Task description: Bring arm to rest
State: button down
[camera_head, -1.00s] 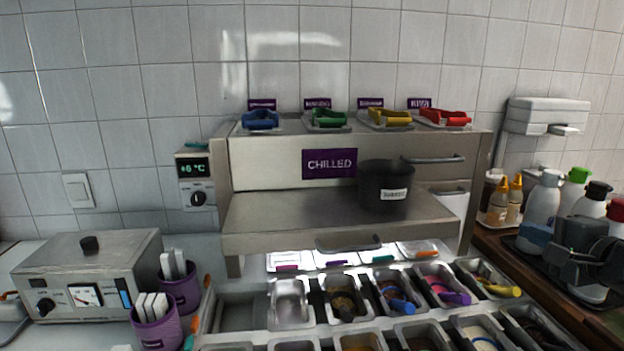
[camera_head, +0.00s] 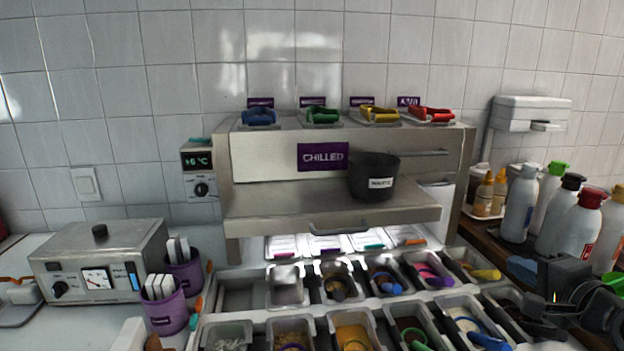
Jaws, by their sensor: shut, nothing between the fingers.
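My gripper (camera_head: 548,308), dark and partly cut off, is at the lower right. It is in front of the bottles and beside the right end of the topping pans. Its fingers are small and dark against the counter. It is shut with nothing visible in it, and it touches no topping container that I can make out. A blue-grey patch (camera_head: 523,270) shows just left of it; I cannot tell what it is.
Several bottles (camera_head: 588,220) stand behind my gripper on the wooden counter. Topping pans (camera_head: 240,295) fill the front centre. A chilled cabinet (camera_head: 270,205) bears a black waste bin (camera_head: 373,178). Purple cups (camera_head: 163,312) and a metal appliance (camera_head: 95,262) are at the left.

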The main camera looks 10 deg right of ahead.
jog(key=s+a+f+n, duration=0.2)
jog(key=s+a+f, duration=0.25)
jog(key=s, duration=0.25)
jog(key=s+a+f+n+g+h, duration=0.1)
jog(key=s+a+f+n, duration=0.2)
jog(key=s+f, duration=0.3)
jog(key=s+a+f+n, duration=0.2)
jog(key=s+a+f, duration=0.2)
jog(key=s, duration=0.4)
jog(key=s+a+r+n, duration=0.2)
jog(key=s+a+n, duration=0.1)
jog(key=s, duration=0.4)
jog(key=s+a+r+n+y, duration=0.1)
jog(key=s+a+r+n, duration=0.1)
jog(key=s, duration=0.5)
jog(key=s+a+r+n, duration=0.3)
jog(key=s+n, duration=0.2)
jog(key=s, duration=0.3)
jog(key=shift+a+t+y, duration=0.3)
